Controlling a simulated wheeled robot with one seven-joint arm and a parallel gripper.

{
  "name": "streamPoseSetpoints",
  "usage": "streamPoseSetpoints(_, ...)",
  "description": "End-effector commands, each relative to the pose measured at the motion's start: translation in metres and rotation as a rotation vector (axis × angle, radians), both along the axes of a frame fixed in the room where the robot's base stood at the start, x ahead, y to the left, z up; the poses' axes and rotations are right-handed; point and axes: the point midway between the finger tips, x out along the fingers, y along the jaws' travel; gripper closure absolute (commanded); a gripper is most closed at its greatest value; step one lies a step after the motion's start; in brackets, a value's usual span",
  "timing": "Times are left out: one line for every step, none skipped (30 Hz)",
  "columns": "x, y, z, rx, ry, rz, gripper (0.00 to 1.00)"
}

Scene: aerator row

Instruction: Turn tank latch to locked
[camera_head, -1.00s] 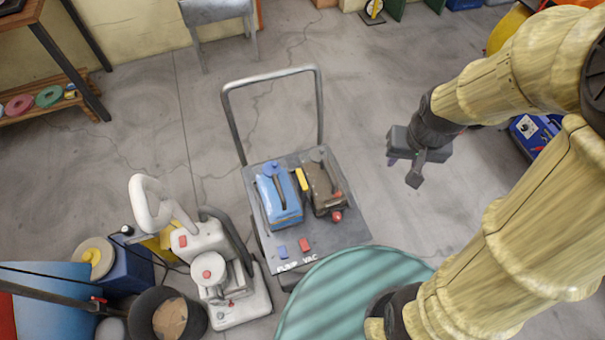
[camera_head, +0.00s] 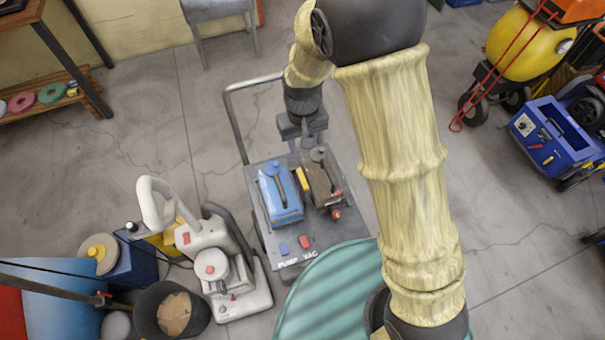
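A grey cart (camera_head: 268,226) with an upright handle stands in the middle, marked with lettering that looks like "PUMP VAC". It carries a blue unit (camera_head: 287,204) with a dark lever-like handle on top, and a brown unit (camera_head: 323,187) with a dark bar on top and red knobs at its near right side. A yellow piece (camera_head: 303,179) sits between them. I cannot tell which part is the tank latch. My gripper (camera_head: 301,146) hangs at the cart's far edge, just behind the brown unit. Its fingers look apart and empty; their tips are small and partly unclear.
A white machine (camera_head: 205,255) with a looped handle stands left of the cart, beside a dark bin (camera_head: 150,318). A teal round top (camera_head: 325,300) lies close in front. A blue toolbox (camera_head: 550,140) and a yellow tank (camera_head: 525,45) stand at right.

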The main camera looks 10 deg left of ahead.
Motion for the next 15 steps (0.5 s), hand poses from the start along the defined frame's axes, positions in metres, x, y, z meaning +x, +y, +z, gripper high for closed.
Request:
streamPoseSetpoints(0.0,0.0,-0.001,-0.001,0.001,0.0,0.62)
streamPoseSetpoints(0.0,0.0,-0.002,-0.001,0.001,0.0,0.62)
streamPoseSetpoints(0.0,0.0,-0.004,-0.001,0.001,-0.001,0.62)
streamPoseSetpoints(0.0,0.0,-0.006,-0.001,0.002,-0.001,0.62)
streamPoseSetpoints(0.0,0.0,-0.009,-0.002,0.003,-0.001,0.62)
streamPoseSetpoints(0.0,0.0,-0.013,-0.002,0.003,-0.001,0.62)
streamPoseSetpoints(0.0,0.0,-0.016,-0.002,0.003,-0.001,0.62)
streamPoseSetpoints(0.0,-0.001,-0.02,-0.002,0.003,-0.001,0.62)
streamPoseSetpoints(-0.001,-0.001,-0.025,-0.003,0.004,0.0,0.62)
streamPoseSetpoints(-0.001,-0.001,-0.029,-0.002,0.003,0.0,0.62)
streamPoseSetpoints(-0.001,-0.001,-0.034,-0.003,0.004,0.0,0.62)
streamPoseSetpoints(0.0,-0.001,-0.04,-0.002,0.003,0.0,0.62)
streamPoseSetpoints(-0.001,-0.001,-0.044,-0.003,0.004,0.0,0.62)
streamPoseSetpoints(-0.001,-0.001,-0.049,-0.003,0.004,-0.001,0.62)
streamPoseSetpoints(-0.001,-0.001,-0.055,-0.002,0.003,-0.002,0.62)
